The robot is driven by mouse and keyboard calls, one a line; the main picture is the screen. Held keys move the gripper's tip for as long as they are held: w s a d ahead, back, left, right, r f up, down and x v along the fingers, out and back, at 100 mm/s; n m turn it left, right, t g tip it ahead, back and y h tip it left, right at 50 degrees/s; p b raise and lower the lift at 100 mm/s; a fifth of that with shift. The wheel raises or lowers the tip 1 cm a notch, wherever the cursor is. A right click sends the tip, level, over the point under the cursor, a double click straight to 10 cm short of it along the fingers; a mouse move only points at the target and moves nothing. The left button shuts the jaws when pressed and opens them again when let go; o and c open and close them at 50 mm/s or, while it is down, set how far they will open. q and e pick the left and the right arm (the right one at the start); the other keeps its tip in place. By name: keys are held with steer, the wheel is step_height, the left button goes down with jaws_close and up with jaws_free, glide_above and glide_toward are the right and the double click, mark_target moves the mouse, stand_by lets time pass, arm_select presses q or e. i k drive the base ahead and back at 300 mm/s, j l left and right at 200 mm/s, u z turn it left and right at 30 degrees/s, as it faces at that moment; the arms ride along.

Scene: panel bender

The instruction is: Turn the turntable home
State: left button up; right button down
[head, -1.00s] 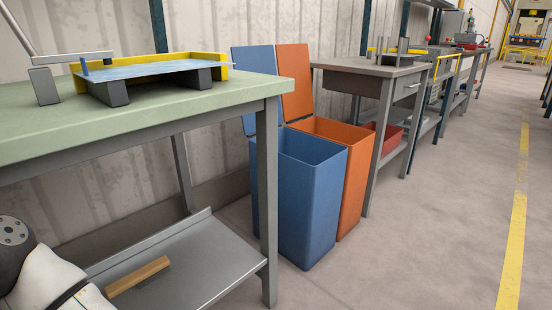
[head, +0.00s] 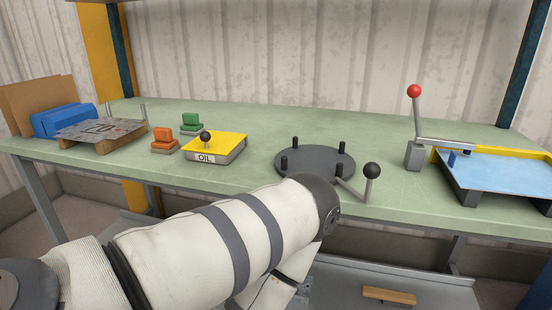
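The turntable (head: 312,158) is a dark grey round disc with several short black pegs, lying on the green workbench (head: 240,116) in the middle of the head view. A crank-like handle with a black ball knob (head: 372,170) stands at its front right, on an arm reaching out from the disc's edge. My white arm crosses in front from the lower left, and its dark joint hides a little of the disc's near edge. Neither of my grippers shows.
A yellow OIL box (head: 218,148) with a black knob and green and orange buttons (head: 190,122) stand left of the turntable. A red-knobbed lever (head: 414,92) and a blue plate (head: 500,170) in a yellow frame are to the right. A wooden block (head: 389,295) lies on the lower shelf.

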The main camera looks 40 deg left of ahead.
mark_target(334, 164)
steer(key=u, duration=1.15)
